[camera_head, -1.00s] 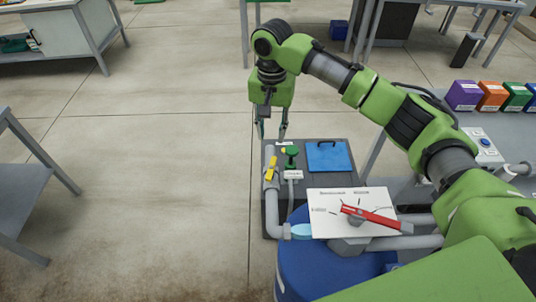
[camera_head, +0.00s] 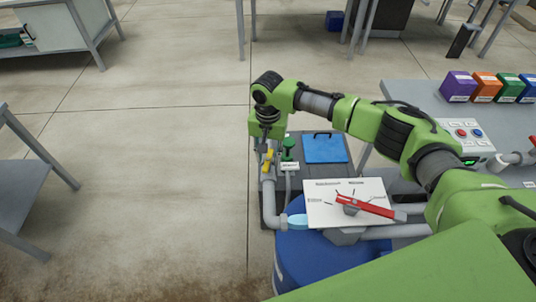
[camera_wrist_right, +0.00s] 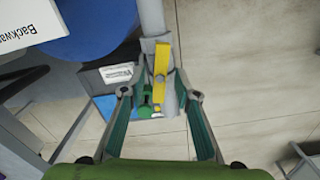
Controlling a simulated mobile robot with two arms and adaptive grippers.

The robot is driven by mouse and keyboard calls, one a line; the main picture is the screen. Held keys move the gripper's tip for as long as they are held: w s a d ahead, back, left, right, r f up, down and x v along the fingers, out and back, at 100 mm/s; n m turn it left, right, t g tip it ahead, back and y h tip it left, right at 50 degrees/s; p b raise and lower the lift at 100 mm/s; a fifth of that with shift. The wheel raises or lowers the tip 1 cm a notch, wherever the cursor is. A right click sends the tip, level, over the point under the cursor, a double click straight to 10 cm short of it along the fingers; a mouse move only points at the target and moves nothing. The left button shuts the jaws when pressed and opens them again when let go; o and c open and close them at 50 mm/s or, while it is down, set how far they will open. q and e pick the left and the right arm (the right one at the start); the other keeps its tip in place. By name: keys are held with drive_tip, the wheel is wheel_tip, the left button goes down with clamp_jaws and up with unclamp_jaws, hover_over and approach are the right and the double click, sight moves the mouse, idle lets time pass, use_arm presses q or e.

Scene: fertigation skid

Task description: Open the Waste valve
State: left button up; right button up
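A yellow lever (camera_head: 268,160) sits on a grey upright pipe (camera_head: 269,200) at the skid's left edge, lying roughly along the pipe. A green-handled valve (camera_head: 289,149) stands just right of it, with a small white label (camera_head: 290,166) below. In the right wrist view the label (camera_wrist_right: 117,72) is upside down and hard to read. My right gripper (camera_wrist_right: 159,92) is open and empty, pointing down over the valves. The yellow lever (camera_wrist_right: 161,72) and green handle (camera_wrist_right: 146,106) appear between its fingers; contact cannot be told. In the head view its fingers are mostly hidden. My left gripper is out of view.
A white plate with a red handle (camera_head: 370,208) sits above a blue drum (camera_head: 325,262), near the pipes. A blue panel (camera_head: 325,148) lies right of the valves. A bench with coloured boxes (camera_head: 485,87) and a button box (camera_head: 463,136) is at right.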

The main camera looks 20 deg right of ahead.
clamp_jaws()
drive_tip(key=shift+r+n+p, duration=0.2)
drive_tip(key=shift+n+p, duration=0.3)
drive_tip(key=shift+p, duration=0.15)
drive_tip(key=shift+f+n+p, duration=0.15)
drive_tip(key=shift+n+p, duration=0.45)
drive_tip(key=shift+n, duration=0.5)
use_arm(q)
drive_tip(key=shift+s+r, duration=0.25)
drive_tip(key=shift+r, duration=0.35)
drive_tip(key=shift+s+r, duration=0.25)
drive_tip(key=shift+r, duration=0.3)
use_arm(e)
unclamp_jaws()
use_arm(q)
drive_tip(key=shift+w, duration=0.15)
